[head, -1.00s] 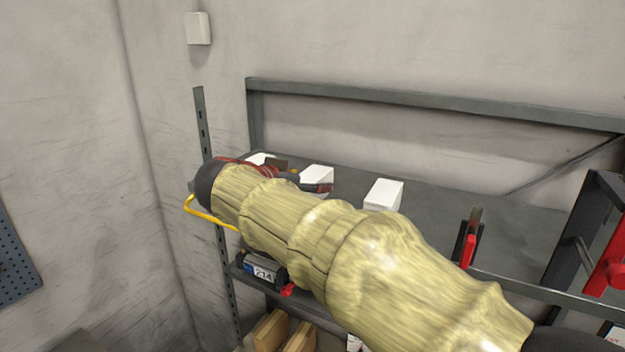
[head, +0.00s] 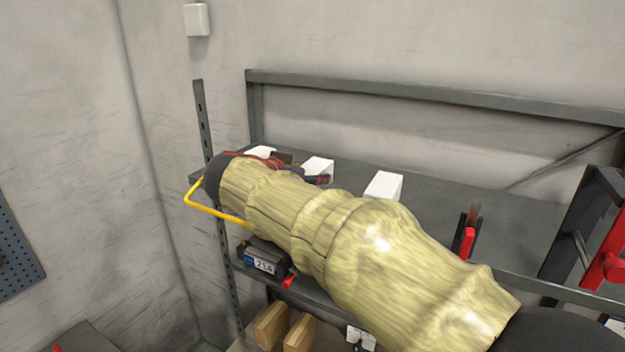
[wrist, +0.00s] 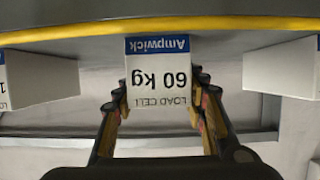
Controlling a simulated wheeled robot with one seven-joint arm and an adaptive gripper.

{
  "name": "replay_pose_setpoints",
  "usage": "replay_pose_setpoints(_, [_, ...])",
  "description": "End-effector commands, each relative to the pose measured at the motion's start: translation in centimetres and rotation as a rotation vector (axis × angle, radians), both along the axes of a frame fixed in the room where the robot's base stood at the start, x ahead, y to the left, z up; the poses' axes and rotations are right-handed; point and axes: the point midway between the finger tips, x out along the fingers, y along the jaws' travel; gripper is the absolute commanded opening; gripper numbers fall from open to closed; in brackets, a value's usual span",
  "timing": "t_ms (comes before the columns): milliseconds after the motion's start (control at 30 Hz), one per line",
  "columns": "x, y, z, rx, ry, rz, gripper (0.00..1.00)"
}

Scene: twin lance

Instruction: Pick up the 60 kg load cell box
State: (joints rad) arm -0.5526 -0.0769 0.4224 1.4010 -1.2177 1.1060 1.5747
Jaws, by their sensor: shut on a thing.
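The 60 kg load cell box (wrist: 158,72) is white with a blue Ampwick band, and its label reads upside down in the wrist view. My gripper (wrist: 158,103) has one dark finger against each side of it and is shut on it. In the head view the box appears to be the middle white one (head: 319,166) on the upper shelf, with my gripper (head: 304,172) beside it, partly hidden by my arm. I cannot tell any gap between the box and the shelf.
White boxes stand on either side, at left (wrist: 38,78) and right (wrist: 283,68) in the wrist view. The grey shelf (head: 450,215) has bare room to the right. A red-handled clamp (head: 467,240) is on its front edge. A display unit (head: 262,258) sits below.

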Motion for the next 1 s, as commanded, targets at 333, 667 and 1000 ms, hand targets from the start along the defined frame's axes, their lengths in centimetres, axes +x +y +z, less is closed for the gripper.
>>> replay_pose_setpoints(333, [0.0,0.0,0.0,0.000,0.000,0.000,0.10])
replay_pose_setpoints(667, [0.0,0.0,0.2,0.001,-0.003,0.000,0.01])
replay_pose_setpoints(1000, [0.1,0.0,1.8,0.001,-0.004,0.001,0.01])
